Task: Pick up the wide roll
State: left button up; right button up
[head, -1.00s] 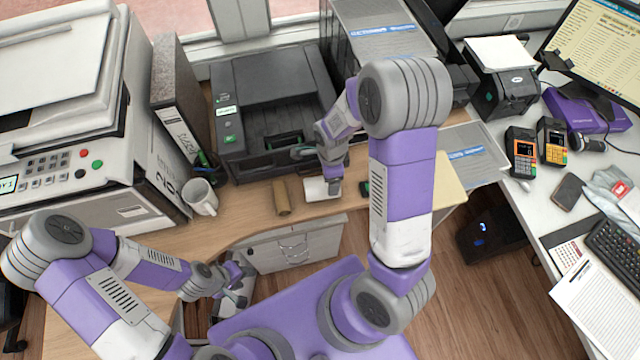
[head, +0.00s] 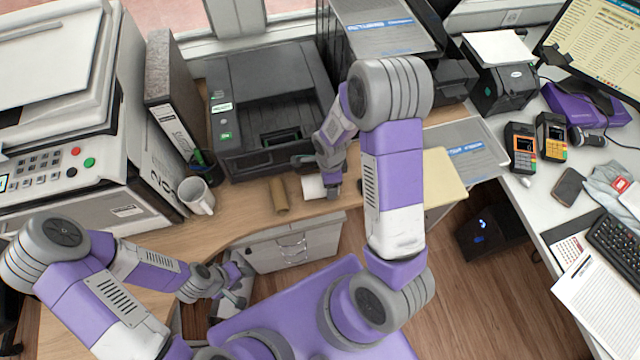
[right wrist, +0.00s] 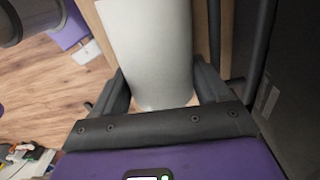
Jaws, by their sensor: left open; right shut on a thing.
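The wide roll (head: 313,187) is a plain white cylinder at the front edge of the wooden counter, in front of the black printer. In the right wrist view the white roll (right wrist: 150,50) stands between the two dark fingers of my right gripper (right wrist: 163,88), which is shut on it. In the head view my right gripper (head: 332,189) is at the roll's right side and partly hides it. I cannot tell whether the roll still touches the counter. My left gripper (head: 236,290) is open and empty, low in front of the drawer cabinet.
A brown cardboard tube (head: 279,195) stands just left of the white roll. A white mug (head: 197,196) and a pen holder (head: 204,164) are farther left. The black printer (head: 268,105) is close behind. The drawer cabinet (head: 290,245) is below the counter edge.

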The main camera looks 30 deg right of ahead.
notch_tip(320, 180, up, 10)
jog(key=p, duration=0.2)
jog(key=shift+p, duration=0.35)
